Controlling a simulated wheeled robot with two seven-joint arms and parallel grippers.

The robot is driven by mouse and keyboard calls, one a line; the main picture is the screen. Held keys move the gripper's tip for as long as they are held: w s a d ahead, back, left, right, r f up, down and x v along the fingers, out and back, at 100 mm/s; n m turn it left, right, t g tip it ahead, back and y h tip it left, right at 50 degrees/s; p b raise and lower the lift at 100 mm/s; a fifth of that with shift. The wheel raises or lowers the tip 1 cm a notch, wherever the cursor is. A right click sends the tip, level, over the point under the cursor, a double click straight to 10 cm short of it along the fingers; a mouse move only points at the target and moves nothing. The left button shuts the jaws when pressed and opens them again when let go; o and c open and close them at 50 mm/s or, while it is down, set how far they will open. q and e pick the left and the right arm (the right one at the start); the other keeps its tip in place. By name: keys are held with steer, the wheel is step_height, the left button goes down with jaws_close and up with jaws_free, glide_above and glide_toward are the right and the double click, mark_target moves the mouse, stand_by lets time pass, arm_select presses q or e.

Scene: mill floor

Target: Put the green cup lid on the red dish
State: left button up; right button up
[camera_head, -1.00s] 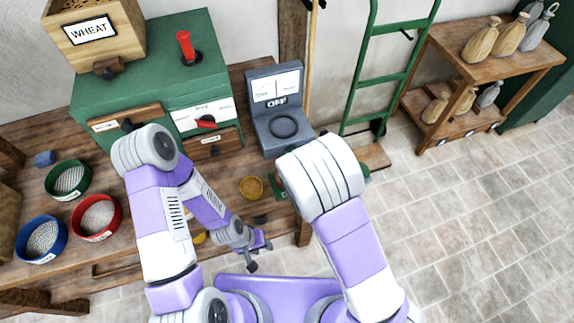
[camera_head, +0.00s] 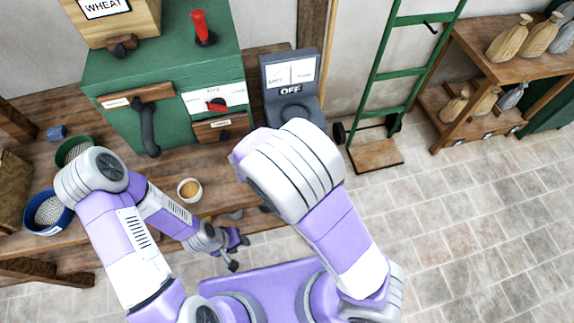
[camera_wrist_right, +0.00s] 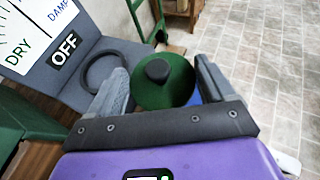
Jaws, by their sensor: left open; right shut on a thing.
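The green cup lid (camera_wrist_right: 178,88), a round disc with a dark knob, sits between the fingers of my right gripper (camera_wrist_right: 162,86) in the right wrist view. The gripper is shut on it and holds it near the grey meter. In the head view this gripper and the lid are hidden behind my right arm. The red dish does not show now; my left arm covers the part of the bench beside the blue dish. My left gripper (camera_head: 238,252) is open and empty at the bench's front edge.
A blue dish (camera_head: 47,213) and a partly covered green dish (camera_head: 72,148) stand at the bench's left. A small white-rimmed cup (camera_head: 189,190) with yellow contents is mid-bench. The grey meter (camera_head: 290,88) and green machine (camera_head: 160,70) stand behind. A green hand truck (camera_head: 405,75) is right.

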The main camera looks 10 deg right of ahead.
steer(key=s+a+r+m+g+b, duration=0.1)
steer(key=s+a+r+b, duration=0.1)
steer(key=a+r, duration=0.15)
steer(key=shift+g, duration=0.3)
steer(key=f+b, duration=0.1)
steer(key=f, duration=0.2)
steer(key=f+b, duration=0.1)
steer(key=f, duration=0.2)
steer(key=f+b, duration=0.1)
steer(key=f, duration=0.2)
steer(key=shift+s+a+f, duration=0.2)
steer(key=shift+a, duration=0.2)
steer(key=shift+f, duration=0.1)
steer(key=shift+f+b, duration=0.35)
steer(key=shift+f, duration=0.15)
steer(key=o, duration=1)
